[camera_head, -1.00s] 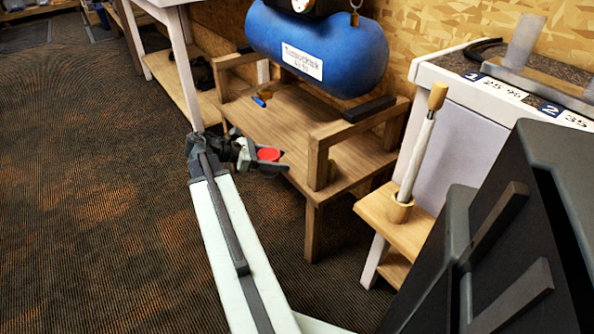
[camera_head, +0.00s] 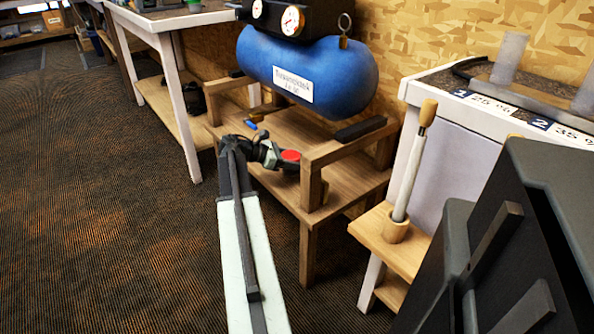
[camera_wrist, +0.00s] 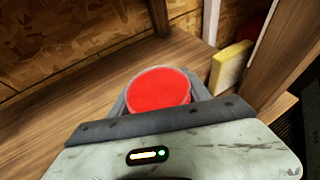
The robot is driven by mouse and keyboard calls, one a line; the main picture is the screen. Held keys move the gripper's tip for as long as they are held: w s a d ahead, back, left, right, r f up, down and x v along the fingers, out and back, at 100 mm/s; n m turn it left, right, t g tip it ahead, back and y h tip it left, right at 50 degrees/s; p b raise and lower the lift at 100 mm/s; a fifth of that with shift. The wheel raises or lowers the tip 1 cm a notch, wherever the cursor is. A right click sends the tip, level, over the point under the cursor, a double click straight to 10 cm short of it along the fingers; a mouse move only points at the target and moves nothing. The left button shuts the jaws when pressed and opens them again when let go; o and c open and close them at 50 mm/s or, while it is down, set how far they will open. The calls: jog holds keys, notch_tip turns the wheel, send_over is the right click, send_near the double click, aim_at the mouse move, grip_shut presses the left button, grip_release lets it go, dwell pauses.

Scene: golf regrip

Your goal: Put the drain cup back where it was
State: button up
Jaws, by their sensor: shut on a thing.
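The drain cup, round and red inside, is held in my gripper (camera_head: 284,157), whose jaws are shut on it. The cup (camera_head: 291,155) shows in the head view over the lower wooden board (camera_head: 345,180) of the compressor stand, near its front edge. In the wrist view the cup (camera_wrist: 158,88) sits upright or nearly so between the two grey fingers, above the wooden board (camera_wrist: 85,110). I cannot tell how high it is above the board. The red hides whatever else the cup holds.
A blue compressor tank (camera_head: 300,65) hangs over the board. A front wooden post and rail (camera_head: 340,142) stand right of my gripper. A small blue item (camera_head: 250,124) lies at the board's left. A white-shafted club (camera_head: 411,165) stands in a wooden holder.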

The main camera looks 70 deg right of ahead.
notch_tip(320, 180, down, 4)
jog(key=b, duration=0.3)
jog(key=shift+r, duration=0.4)
jog(key=shift+f, duration=0.15)
jog(key=o, duration=1.5)
